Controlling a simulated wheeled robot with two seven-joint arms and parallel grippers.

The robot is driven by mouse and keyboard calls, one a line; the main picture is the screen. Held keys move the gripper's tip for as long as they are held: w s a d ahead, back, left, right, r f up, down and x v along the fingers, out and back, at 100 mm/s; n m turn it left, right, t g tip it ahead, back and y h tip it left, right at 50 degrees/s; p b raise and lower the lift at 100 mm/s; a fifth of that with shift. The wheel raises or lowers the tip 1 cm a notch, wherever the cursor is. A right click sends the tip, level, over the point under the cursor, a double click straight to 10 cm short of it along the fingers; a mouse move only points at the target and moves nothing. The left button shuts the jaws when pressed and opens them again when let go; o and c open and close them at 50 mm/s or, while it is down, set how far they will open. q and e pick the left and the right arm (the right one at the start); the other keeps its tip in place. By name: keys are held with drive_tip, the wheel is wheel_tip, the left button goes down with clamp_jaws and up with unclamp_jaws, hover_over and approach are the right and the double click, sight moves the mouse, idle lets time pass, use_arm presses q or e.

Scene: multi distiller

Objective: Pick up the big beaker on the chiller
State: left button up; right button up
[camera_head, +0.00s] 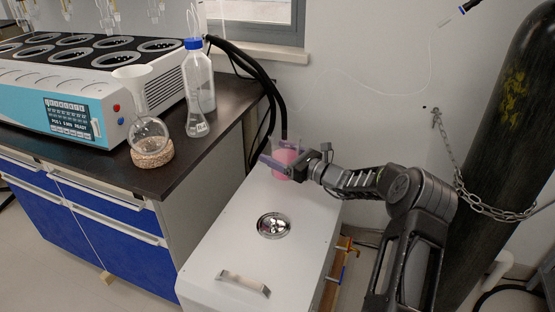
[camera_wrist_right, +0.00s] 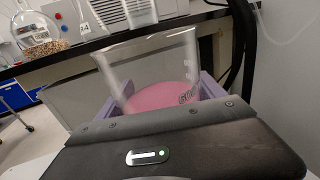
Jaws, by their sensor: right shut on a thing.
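The big beaker (camera_head: 285,158) is clear glass with pink liquid in it. It is at the far end of the white chiller (camera_head: 222,245). My right gripper (camera_head: 277,165) comes from the right and has its purple fingers around the beaker's sides, shut on it. In the right wrist view the beaker (camera_wrist_right: 155,65) stands between the two purple fingers, its rim tilted in the picture. Its base is hidden behind the gripper body, so I cannot tell whether it touches the chiller top. My left gripper is not in view.
The chiller top has a round metal lid (camera_head: 273,225) and a handle (camera_head: 243,283). Black hoses (camera_head: 268,88) rise behind it. A dark bench (camera_head: 165,178) at left holds a blue-capped bottle (camera_head: 198,95), a round flask (camera_head: 149,132) and the distiller (camera_head: 60,100). A chained black cylinder (camera_head: 490,150) stands right.

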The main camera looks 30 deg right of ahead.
drive_tip(key=shift+r, duration=1.55)
